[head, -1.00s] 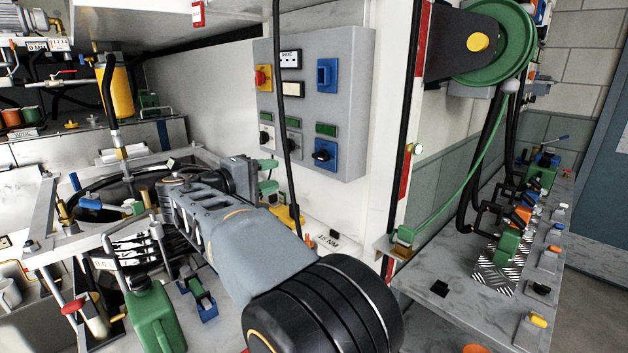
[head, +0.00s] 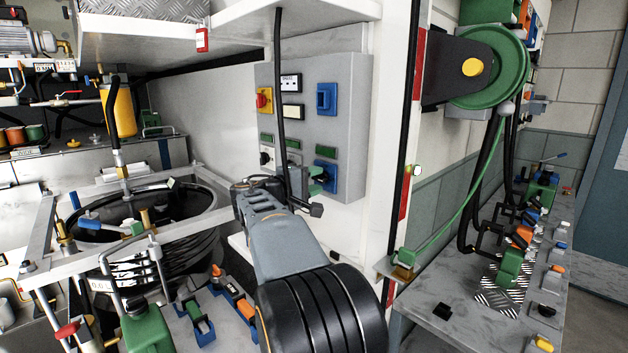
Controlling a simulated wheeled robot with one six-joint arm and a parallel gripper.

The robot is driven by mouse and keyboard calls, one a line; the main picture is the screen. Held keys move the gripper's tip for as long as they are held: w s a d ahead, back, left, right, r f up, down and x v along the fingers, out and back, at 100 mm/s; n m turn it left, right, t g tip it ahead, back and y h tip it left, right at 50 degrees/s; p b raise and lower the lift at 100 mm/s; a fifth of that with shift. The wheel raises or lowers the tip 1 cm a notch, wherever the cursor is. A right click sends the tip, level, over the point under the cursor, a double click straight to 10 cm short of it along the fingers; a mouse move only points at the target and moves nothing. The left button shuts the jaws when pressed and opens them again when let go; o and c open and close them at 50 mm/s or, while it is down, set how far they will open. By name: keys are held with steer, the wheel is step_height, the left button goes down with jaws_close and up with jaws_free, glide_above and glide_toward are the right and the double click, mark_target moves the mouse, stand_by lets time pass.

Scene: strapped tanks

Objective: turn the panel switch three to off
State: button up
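The grey control panel (head: 350,85) hangs on the white wall and carries several switches. A lower row has a black knob (head: 266,158) on a pale plate at the left, a middle knob largely hidden by my arm and a cable, and a blue switch (head: 327,188) at the right. I cannot read which is number three. My gripper (head: 315,180) is in front of the lower right blue switch. Its green-padded fingertips are apart, one above the other, and cover that switch's knob, so its setting and any contact are hidden.
A red and yellow rotary switch (head: 263,100) and a blue switch (head: 326,99) sit higher on the panel. A black cable (head: 279,80) hangs in front of it. A round dark tank (head: 150,215) is at left.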

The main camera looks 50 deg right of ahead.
steer(key=shift+d, duration=0.2)
steer(key=shift+c, duration=0.4)
jaws_close()
